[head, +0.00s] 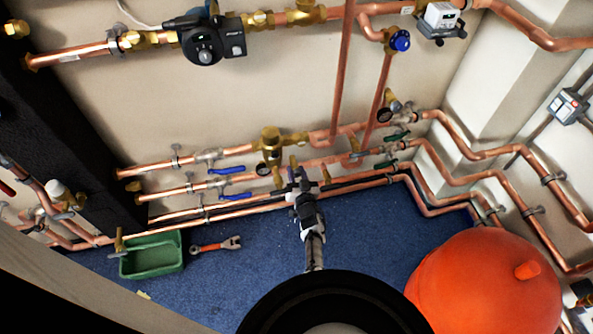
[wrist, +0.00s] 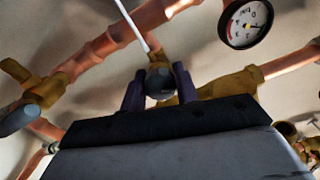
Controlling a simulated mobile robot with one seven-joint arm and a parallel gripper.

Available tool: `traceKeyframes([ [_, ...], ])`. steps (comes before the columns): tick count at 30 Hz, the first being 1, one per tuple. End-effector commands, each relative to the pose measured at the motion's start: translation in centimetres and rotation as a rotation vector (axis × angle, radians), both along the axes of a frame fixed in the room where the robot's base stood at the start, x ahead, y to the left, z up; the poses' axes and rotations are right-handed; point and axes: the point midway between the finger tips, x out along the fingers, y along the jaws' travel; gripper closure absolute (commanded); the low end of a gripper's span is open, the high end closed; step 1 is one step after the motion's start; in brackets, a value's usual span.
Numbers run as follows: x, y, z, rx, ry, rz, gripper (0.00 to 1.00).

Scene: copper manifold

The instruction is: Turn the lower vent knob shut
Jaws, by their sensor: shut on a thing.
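In the wrist view, a small dark round knob (wrist: 158,82) sits on a brass fitting (wrist: 163,57) at the copper pipe. My gripper (wrist: 159,88) has one finger on each side of it and is shut on it. In the head view my gripper (head: 297,174) reaches the low pipe run at the back wall. The knob cannot be made out there, as my gripper and the fittings cover it.
A pressure gauge (wrist: 247,22) is close at the right in the wrist view. Blue lever handles (head: 234,196) lie left of my gripper. A green crate (head: 152,272), a wrench (head: 217,245) and a large orange tank (head: 487,285) stand around the open blue floor.

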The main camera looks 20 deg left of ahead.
Motion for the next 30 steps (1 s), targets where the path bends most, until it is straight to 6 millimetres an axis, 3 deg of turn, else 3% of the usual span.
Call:
traceKeyframes([
  [30, 0.00, -0.03, 0.01, 0.772, 0.522, 0.000, 0.92],
])
